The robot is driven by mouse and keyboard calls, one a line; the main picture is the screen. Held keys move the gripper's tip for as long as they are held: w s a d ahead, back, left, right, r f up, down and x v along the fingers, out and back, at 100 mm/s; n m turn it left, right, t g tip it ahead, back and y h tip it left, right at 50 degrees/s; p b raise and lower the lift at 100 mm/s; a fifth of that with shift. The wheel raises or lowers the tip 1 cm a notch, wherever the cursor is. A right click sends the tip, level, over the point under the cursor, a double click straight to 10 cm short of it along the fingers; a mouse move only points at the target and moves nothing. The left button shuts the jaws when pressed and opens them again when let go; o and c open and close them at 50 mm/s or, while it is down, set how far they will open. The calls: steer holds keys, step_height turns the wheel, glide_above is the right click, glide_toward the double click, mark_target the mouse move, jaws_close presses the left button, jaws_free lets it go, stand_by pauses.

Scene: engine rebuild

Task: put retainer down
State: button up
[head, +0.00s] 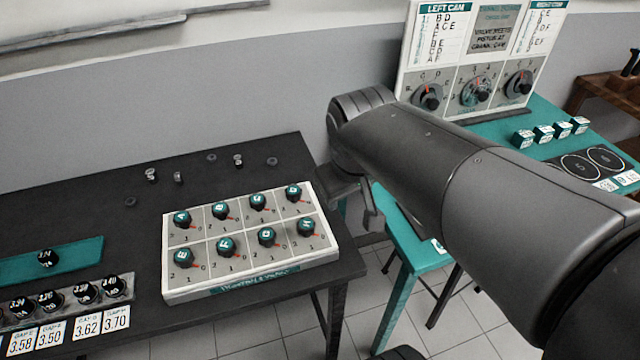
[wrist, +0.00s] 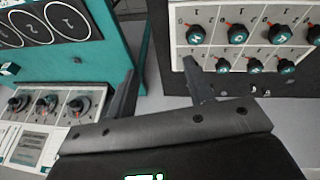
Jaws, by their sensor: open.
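Several small parts lie on the dark table: silvery pieces (head: 151,175), (head: 178,177) and (head: 238,160), and dark rings (head: 211,157), (head: 272,161) and (head: 130,202). I cannot tell which is the retainer. My gripper (head: 362,205) is open, its fingers apart, beyond the right end of the dark table and beside the teal table. In the wrist view the fingers (wrist: 158,88) have nothing visible between them but grey floor or wall. Small parts (wrist: 253,89) also show at the dark table's edge there.
A white dial tray (head: 166,255) with several black knobs sits on the dark table (head: 90,185). A teal tray (head: 85,252) and a rack of labelled discs (head: 85,290) lie left. A dial board (head: 445,60) and small teal blocks (head: 522,139) stand on the teal table (head: 480,128).

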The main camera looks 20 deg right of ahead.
steer(key=s+a+m+t+y, duration=0.1)
steer(key=s+a, duration=0.3)
steer(key=s, duration=0.1)
steer(key=shift+r+m+t, duration=0.3)
steer(key=shift+m, duration=0.1)
